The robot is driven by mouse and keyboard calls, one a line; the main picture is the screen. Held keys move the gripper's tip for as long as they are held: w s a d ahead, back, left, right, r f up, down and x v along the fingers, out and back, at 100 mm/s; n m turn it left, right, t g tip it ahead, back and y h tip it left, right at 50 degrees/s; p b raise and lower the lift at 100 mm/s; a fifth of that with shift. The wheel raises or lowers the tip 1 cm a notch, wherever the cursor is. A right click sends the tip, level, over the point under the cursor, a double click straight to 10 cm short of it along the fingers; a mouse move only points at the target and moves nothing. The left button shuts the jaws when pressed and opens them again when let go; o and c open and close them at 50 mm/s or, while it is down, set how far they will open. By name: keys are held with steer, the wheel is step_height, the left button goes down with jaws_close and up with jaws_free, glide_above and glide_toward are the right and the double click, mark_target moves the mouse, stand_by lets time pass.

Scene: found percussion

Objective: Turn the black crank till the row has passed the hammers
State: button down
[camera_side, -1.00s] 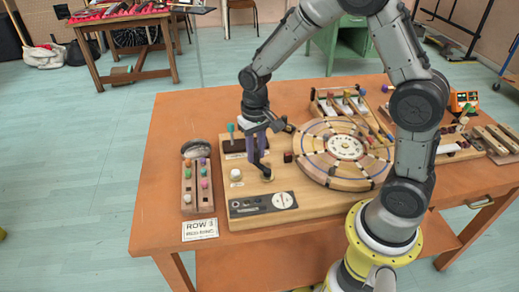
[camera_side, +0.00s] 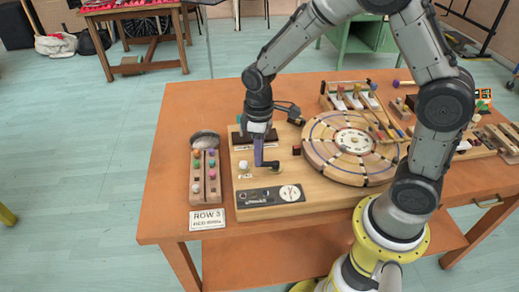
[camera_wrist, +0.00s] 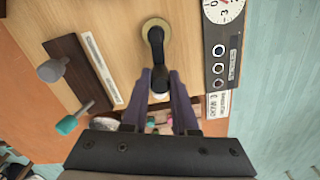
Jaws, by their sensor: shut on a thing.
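The black crank (camera_wrist: 156,45) runs from a round brass-coloured hub on the wooden board down between my fingers in the wrist view. It also shows as a short dark arm in the side view (camera_side: 271,164). My gripper (camera_wrist: 160,82) is shut on the crank's handle end; in the side view its purple fingers (camera_side: 258,155) point down there, left of the hub. The round wooden disc (camera_side: 330,165) with coloured rings lies right of the crank. Thin stick-like hammers (camera_side: 386,122) reach over its right side. Individual pegs on the disc are too small to tell.
A dark panel with a dial (camera_side: 268,197) is in front of the crank. A dark block with knobs (camera_wrist: 80,70) stands beside it.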

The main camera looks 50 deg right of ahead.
steer(key=shift+a+r+n, duration=0.1)
steer(key=shift+a+n, duration=0.1)
steer(key=shift+n, duration=0.3)
steer(key=shift+s, duration=0.1)
steer(key=c, duration=0.7)
jaws_free()
step_height(320, 180, up, 14)
steer(key=shift+f, duration=0.1)
stand_by(0.4)
